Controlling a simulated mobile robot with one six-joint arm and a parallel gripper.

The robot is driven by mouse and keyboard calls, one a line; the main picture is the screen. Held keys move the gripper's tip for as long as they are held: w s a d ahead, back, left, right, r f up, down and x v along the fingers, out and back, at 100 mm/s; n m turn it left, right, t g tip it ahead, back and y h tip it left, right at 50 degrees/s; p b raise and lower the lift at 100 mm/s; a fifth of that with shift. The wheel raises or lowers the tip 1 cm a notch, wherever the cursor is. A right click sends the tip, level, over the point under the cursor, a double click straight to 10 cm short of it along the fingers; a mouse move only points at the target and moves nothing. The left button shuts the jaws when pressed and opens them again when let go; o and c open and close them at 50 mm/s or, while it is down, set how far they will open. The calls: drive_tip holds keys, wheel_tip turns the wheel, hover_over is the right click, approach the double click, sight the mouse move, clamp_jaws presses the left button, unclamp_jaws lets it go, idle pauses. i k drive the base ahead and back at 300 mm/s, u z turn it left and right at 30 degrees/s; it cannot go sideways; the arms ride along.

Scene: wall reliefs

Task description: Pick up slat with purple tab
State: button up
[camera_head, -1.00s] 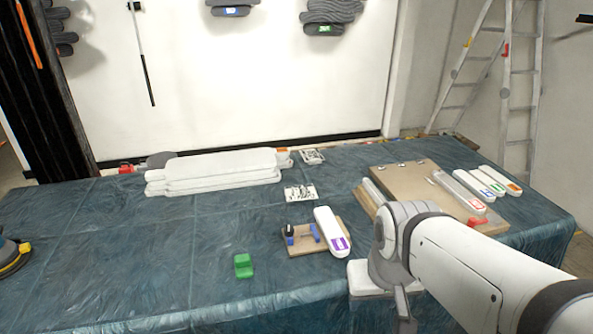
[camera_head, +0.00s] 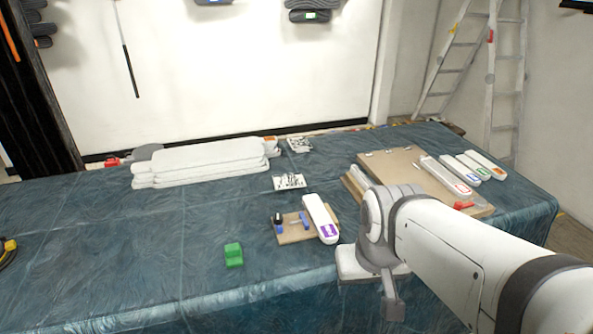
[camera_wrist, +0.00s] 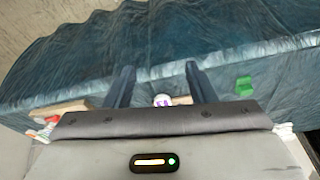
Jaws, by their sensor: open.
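The white slat with the purple tab (camera_head: 320,218) lies on a small brown board (camera_head: 294,236) on the blue-covered table. Its purple end points toward the front edge. In the wrist view its purple-marked end (camera_wrist: 162,100) shows low between the fingers, partly hidden by the gripper body. My gripper (camera_wrist: 159,68) is open, with its two dark fingers apart and nothing between the tips. In the head view my arm's end is right of the slat and apart from it; the fingers cannot be made out there.
A green block (camera_head: 233,254) sits left of the board, with blue clamps (camera_head: 303,220) on the board. A larger board (camera_head: 405,172) with other tabbed slats (camera_head: 450,175) lies right. White slats (camera_head: 205,162) are stacked at back left.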

sight(328, 232)
drive_tip(key=k, duration=1.2)
drive_tip(key=z, duration=0.5)
drive_tip(key=i, duration=1.7)
drive_tip(key=u, duration=0.35)
